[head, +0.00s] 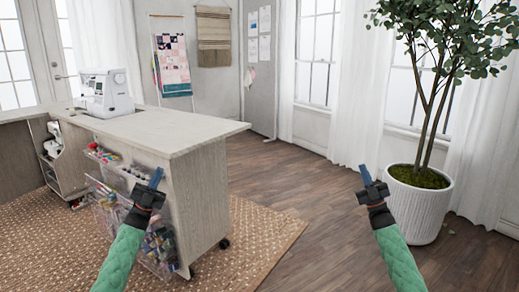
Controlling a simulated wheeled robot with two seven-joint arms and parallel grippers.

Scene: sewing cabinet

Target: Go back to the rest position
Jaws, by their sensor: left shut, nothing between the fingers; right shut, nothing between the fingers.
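My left gripper (155,179) is shut and empty. It is raised in front of the near end of the sewing cabinet (200,190), overlapping its clear side bins in the picture. My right gripper (365,175) is shut and empty. It is raised over the wooden floor, to the left of the potted tree in the picture. Both arms come up from the bottom edge in green sleeves, roughly level with each other. I cannot tell the exact gap between my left gripper and the cabinet.
A white sewing machine (105,93) stands on the cabinet's worktop (180,130). Clear bins (160,245) of supplies hang on its side. A woven rug (265,235) lies beneath. A tree in a white pot (418,212) stands at the right. The wooden floor (300,170) between is clear.

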